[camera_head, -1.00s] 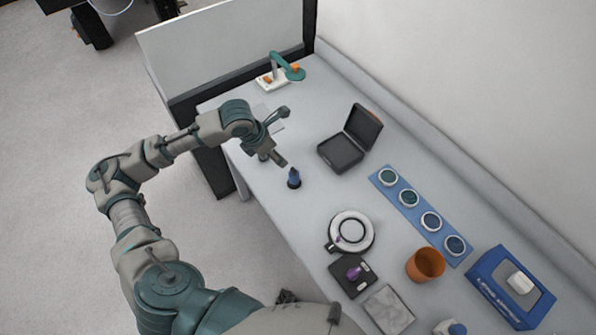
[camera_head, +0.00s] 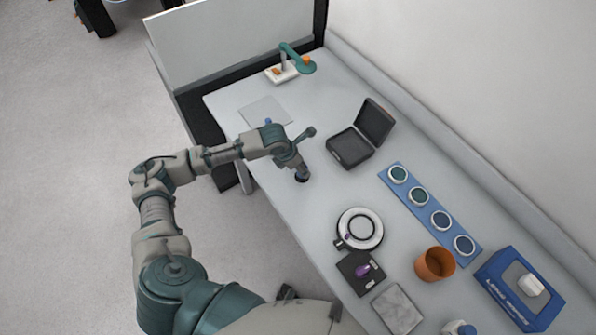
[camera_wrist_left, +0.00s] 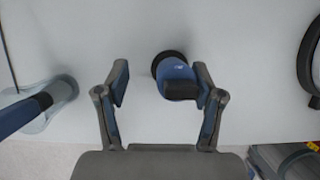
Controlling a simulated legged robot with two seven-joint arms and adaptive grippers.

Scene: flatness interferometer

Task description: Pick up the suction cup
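The suction cup, a blue handle on a round black base, stands on the table. In the left wrist view the suction cup (camera_wrist_left: 176,72) lies between my spread fingers, nearer the right-hand one. I cannot tell whether that finger touches it. My left gripper (camera_wrist_left: 160,84) is open. In the head view my left gripper (camera_head: 300,169) is right at the suction cup and hides most of it; its dark base (camera_head: 302,179) shows below. My right gripper is not in view.
An open black case (camera_head: 350,148) stands beyond the gripper. A white ring-shaped device (camera_head: 374,239), a black plate (camera_head: 350,263) with a purple knob and an orange cup (camera_head: 434,264) are nearer me. A blue strip (camera_head: 426,211) holds several round discs.

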